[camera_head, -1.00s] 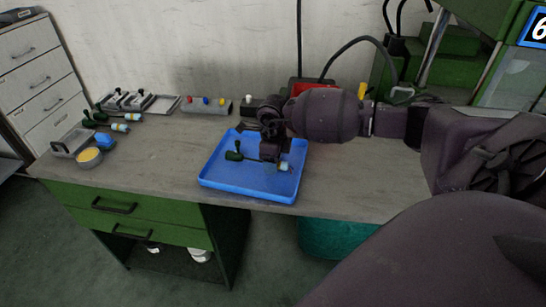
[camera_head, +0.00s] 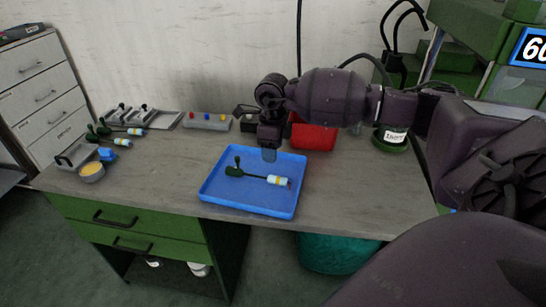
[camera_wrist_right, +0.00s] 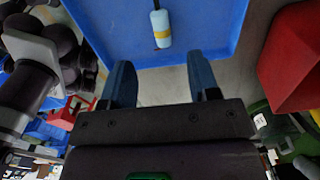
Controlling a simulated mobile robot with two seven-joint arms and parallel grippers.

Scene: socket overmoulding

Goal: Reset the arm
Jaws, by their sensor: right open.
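My right gripper (camera_head: 269,154) is above the far edge of the blue tray (camera_head: 222,193) in the head view, raised clear of what lies inside. In the right wrist view its two blue fingers (camera_wrist_right: 160,80) stand apart with nothing between them. A dark green part with a light blue and yellow end (camera_head: 278,181) lies in the tray, apart from the gripper. That end also shows in the right wrist view (camera_wrist_right: 160,22), beyond the fingertips. My left gripper is not in view.
A red container (camera_head: 314,136) stands behind the tray at right. A box with coloured buttons (camera_head: 206,121) sits at the back. The table (camera_head: 160,170) is bare left of the tray.

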